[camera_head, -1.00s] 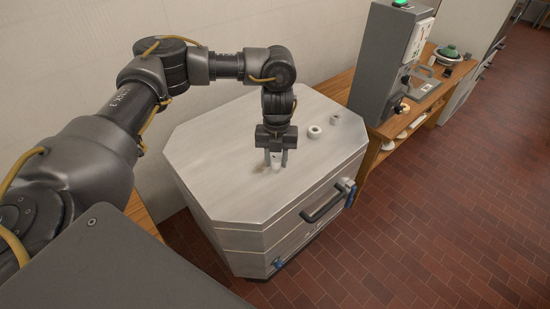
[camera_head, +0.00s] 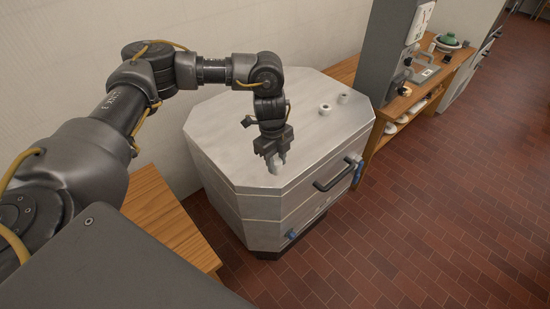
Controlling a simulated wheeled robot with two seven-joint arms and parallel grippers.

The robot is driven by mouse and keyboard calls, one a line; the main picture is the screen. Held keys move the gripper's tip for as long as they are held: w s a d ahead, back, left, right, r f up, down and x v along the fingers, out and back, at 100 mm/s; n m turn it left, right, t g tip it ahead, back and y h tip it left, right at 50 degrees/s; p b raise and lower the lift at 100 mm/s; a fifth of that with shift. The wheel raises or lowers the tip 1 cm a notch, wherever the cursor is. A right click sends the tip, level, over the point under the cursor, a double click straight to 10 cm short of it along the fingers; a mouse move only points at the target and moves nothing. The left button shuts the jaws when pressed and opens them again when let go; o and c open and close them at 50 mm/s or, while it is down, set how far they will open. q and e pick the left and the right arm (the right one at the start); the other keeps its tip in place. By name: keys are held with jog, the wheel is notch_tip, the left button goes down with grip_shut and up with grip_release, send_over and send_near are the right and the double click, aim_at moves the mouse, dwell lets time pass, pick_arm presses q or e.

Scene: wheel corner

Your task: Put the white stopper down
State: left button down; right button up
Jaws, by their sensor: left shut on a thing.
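My left gripper (camera_head: 275,162) points down over the front part of the metal chest's pale lid (camera_head: 237,127). It is shut on the white stopper (camera_head: 277,165), a small pale piece that shows between the fingers. The fingers hide much of the stopper. I cannot tell whether its lower end touches the lid or hangs just above it. My right gripper is not in view.
The lid's left part is bare. A black handle (camera_head: 332,175) sticks out from the chest's front. A grey machine (camera_head: 385,65) stands behind on a wooden bench (camera_head: 412,107).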

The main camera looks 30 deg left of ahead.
pick_arm(q)
jog(key=s+d+f+n+b, duration=0.2)
jog(key=s+f+n+b, duration=0.3)
jog(key=f+n, duration=0.2)
jog(key=s+d+f+n+t+b, duration=0.1)
jog(key=s+d+f+n+b, duration=0.1)
jog(key=s+f+n+b, duration=0.2)
notch_tip(320, 180, down, 5)
jog(key=s+n, duration=0.2)
jog(key=n, duration=0.2)
jog(key=shift+s+d+f+t+y+b, duration=0.15)
jog(key=shift+s+t+y+b, duration=0.15)
jog(key=shift+y+b, duration=0.1)
